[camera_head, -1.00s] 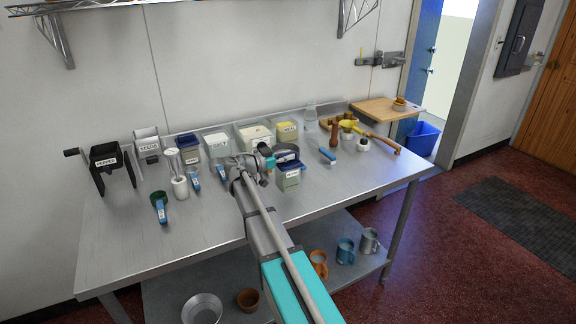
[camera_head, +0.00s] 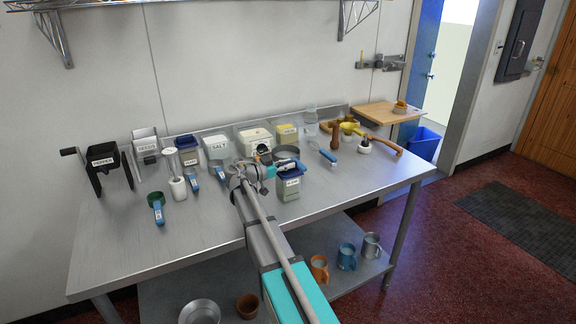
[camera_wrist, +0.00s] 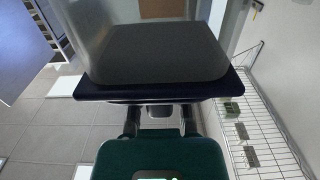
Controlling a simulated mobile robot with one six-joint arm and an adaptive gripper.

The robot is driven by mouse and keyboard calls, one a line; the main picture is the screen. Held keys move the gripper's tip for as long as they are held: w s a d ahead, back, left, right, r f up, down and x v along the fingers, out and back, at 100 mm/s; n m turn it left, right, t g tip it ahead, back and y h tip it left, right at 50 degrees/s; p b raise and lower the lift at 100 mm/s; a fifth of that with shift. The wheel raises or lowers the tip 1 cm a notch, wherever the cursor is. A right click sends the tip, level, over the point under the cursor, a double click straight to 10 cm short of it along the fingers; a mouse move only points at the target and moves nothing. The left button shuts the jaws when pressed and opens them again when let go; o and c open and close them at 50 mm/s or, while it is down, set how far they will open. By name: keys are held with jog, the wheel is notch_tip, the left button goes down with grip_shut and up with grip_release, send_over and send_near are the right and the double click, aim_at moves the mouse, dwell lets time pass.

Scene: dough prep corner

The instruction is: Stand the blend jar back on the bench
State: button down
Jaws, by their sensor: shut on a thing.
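The blend jar (camera_head: 289,186) has a blue lid, pale green contents and a small label that is hard to read. It stands about upright over the front middle of the bench (camera_head: 340,190). My gripper (camera_head: 274,168) is shut on it near the lid, from the left. In the wrist view the jar (camera_wrist: 155,52) fills the upper middle, its dark blue lid edge toward my fingers (camera_wrist: 160,122). I cannot tell whether its base touches the bench.
A blue-handled tool (camera_head: 327,155) lies to the right. Blue-handled scoops (camera_head: 158,210) lie left. Bare bench is free right of the jar.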

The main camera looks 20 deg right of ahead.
jog(key=c, duration=0.6)
grip_release()
jog(key=shift+r, duration=0.1)
jog(key=a, duration=1.2)
jog(key=shift+s, duration=0.2)
